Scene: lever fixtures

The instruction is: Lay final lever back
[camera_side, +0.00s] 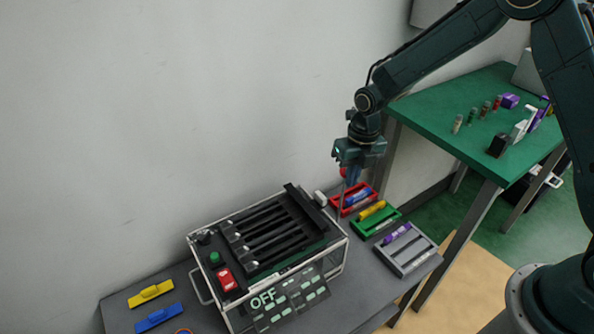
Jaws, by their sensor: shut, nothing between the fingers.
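A lever fixture box (243,312) with a metal frame stands on the grey table. Its top carries several dark parallel levers (268,232) that lie flat in slots, with pale tips at their left ends. One dark bar at the far right end of the top (304,207) sits raised and tilted. The front panel reads "OFF". A red switch and a green button sit at the left of the top. My gripper (345,188) points down just right of the box's back right corner, above the red tray. It is shut and empty. Which lever is the final one, I cannot tell.
Right of the box are a red tray (336,199), a green tray (360,226) and a grey tray (419,264) with markers. A yellow block (150,292) and a blue block (158,318) lie at the left. A green table (440,112) with small objects stands behind, right.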

